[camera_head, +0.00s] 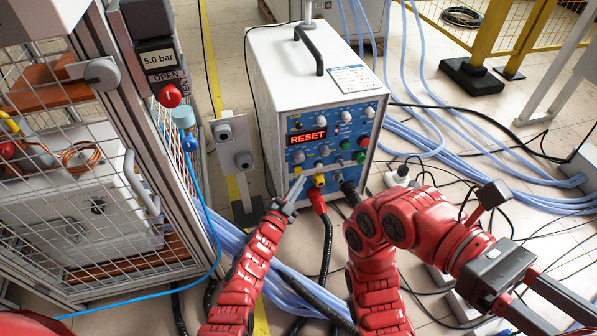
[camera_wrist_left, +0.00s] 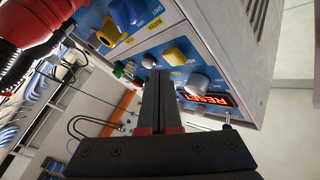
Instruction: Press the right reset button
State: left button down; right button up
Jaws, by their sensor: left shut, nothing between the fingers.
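The heater's blue control panel (camera_head: 335,137) has a lit red RESET display (camera_head: 307,136), grey knobs, and green and red buttons (camera_head: 363,141) on its right side. Which of these is the right reset button I cannot tell. My left gripper (camera_head: 297,186) is shut and empty, pointing up at the panel's lower left, near a yellow knob (camera_head: 297,170). In the left wrist view its closed fingers (camera_wrist_left: 158,78) point towards the panel, with the RESET display (camera_wrist_left: 208,100) and a grey knob (camera_wrist_left: 197,84) to their right. Contact cannot be told. My right gripper (camera_head: 535,298) is at lower right, its tips cut off.
A mesh-walled cabinet (camera_head: 70,200) stands at left, with a 5.0 bar display (camera_head: 158,59) and a red knob (camera_head: 169,95). A post with grey boxes (camera_head: 236,150) stands left of the heater. Red and black cables (camera_head: 327,235) hang below the panel. Blue hoses (camera_head: 470,160) cross the floor.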

pick_arm(q)
jog(key=shift+w, duration=0.15)
dwell(0.7)
jog(key=shift+w+a, duration=0.1)
jog(key=shift+w, duration=0.15)
jog(key=shift+w+a, duration=0.15)
jog(key=shift+w, duration=0.25)
dwell(0.6)
dwell(0.3)
jog(key=shift+s+d, duration=0.25)
jog(key=shift+s, duration=0.55)
jog(key=shift+s+d+p, duration=0.25)
jog(key=shift+s+p, duration=0.1)
jog(key=shift+s, duration=0.45)
jog(key=shift+s+d+p, duration=0.3)
jog(key=shift+s+p, duration=0.1)
jog(key=shift+s, duration=0.4)
jog(key=shift+s+d+p, duration=0.25)
jog(key=shift+s+p, duration=0.1)
jog(key=shift+s, duration=0.45)
